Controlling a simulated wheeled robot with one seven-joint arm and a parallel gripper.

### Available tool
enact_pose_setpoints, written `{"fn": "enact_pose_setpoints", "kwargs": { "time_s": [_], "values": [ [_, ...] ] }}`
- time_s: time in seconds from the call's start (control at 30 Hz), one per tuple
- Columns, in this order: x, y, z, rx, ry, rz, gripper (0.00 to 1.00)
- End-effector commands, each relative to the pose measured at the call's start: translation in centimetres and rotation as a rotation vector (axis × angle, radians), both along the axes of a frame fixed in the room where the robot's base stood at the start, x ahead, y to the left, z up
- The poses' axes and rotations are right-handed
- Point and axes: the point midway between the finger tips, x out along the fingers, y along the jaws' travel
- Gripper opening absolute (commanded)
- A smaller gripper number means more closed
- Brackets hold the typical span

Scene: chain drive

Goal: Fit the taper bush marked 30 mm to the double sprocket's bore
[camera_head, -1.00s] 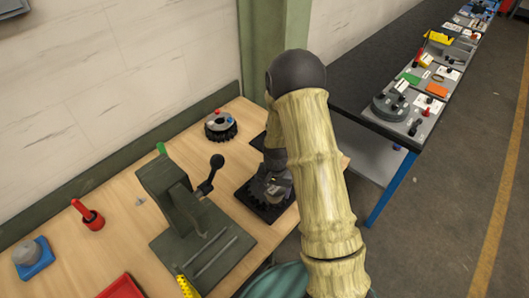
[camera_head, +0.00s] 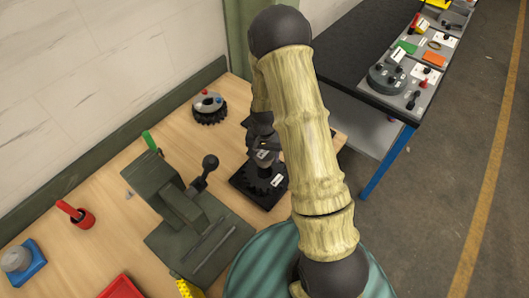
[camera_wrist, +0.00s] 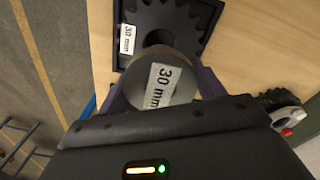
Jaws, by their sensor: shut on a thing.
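My gripper (camera_head: 262,143) is shut on a grey cylindrical taper bush (camera_wrist: 170,55), whose white label reads 30 mm in the wrist view. One finger is on each side of it. The bush is held over the near part of a black toothed sprocket (camera_wrist: 182,14), apart from it in the head view. The sprocket lies on a square black base (camera_head: 243,186) with a white tag reading 30 mm (camera_wrist: 127,40). A dark bore (camera_wrist: 158,37) shows partly beyond the bush, which hides the rest. I cannot tell whether this sprocket is double.
A dark green press (camera_head: 180,205) with a lever stands left of the base. Another black toothed wheel (camera_head: 210,107) with a grey top and coloured knobs sits behind. A black bench (camera_head: 365,75) stands right.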

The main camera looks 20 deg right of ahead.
Motion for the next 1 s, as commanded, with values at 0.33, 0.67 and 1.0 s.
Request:
{"fn": "enact_pose_setpoints", "kwargs": {
  "time_s": [0.33, 0.67, 1.0],
  "values": [
    [0.0, -0.2, -2.4, 0.0, 0.0, -0.003, 0.27],
    [0.0, -0.2, -4.8, 0.0, -0.001, -0.004, 0.27],
    [0.0, -0.2, -5.7, 0.0, -0.001, -0.004, 0.27]
  ]
}}
